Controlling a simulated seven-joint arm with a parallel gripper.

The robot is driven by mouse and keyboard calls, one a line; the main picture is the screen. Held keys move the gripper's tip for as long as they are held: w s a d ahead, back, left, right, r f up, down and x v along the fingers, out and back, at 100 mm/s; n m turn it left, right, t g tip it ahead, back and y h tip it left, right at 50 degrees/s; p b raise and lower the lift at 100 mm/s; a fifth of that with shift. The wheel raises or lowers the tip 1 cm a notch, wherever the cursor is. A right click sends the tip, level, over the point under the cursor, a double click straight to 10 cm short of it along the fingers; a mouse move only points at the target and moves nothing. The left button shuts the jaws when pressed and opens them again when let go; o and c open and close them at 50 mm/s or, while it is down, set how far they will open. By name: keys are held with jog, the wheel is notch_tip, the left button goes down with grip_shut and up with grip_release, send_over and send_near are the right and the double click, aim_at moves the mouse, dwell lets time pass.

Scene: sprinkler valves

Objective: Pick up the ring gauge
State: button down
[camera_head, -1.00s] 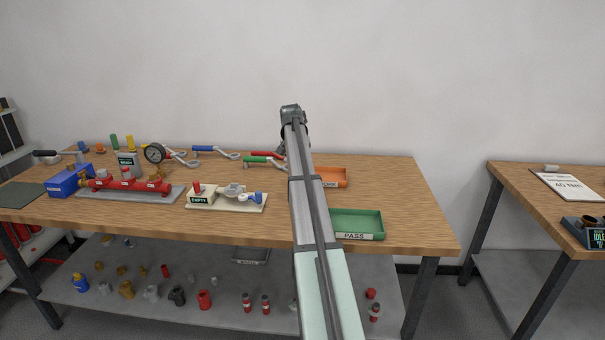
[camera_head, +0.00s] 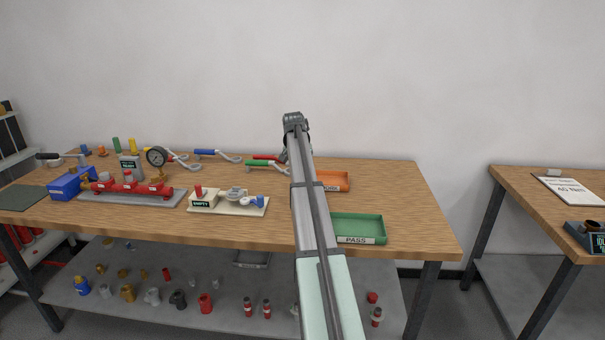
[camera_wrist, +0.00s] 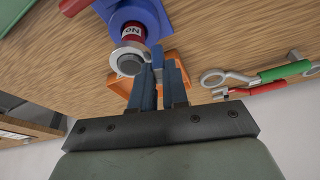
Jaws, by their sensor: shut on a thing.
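In the wrist view my gripper (camera_wrist: 159,68) has its blue fingers close together on a small grey-blue tab at the edge of a silver ring, which I take for the ring gauge (camera_wrist: 120,52). The ring lies just left of the fingertips, against the end of a red collar (camera_wrist: 132,34) with partly readable white lettering. The collar rises from a blue base (camera_wrist: 138,13). I cannot tell whether the ring is still seated there or clear of it. In the head view my arm hides the gripper and the ring.
An orange tray (camera_head: 333,181) and a green PASS tray (camera_head: 359,229) stand right of my arm. Green-handled (camera_wrist: 286,71) and red-handled (camera_wrist: 268,88) tools lie close to the gripper's right. A red manifold (camera_head: 130,187) and an EMPTY fixture (camera_head: 229,207) occupy the bench's left.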

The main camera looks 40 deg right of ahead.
notch_tip(320, 180, up, 10)
dwell(0.6)
dwell(0.4)
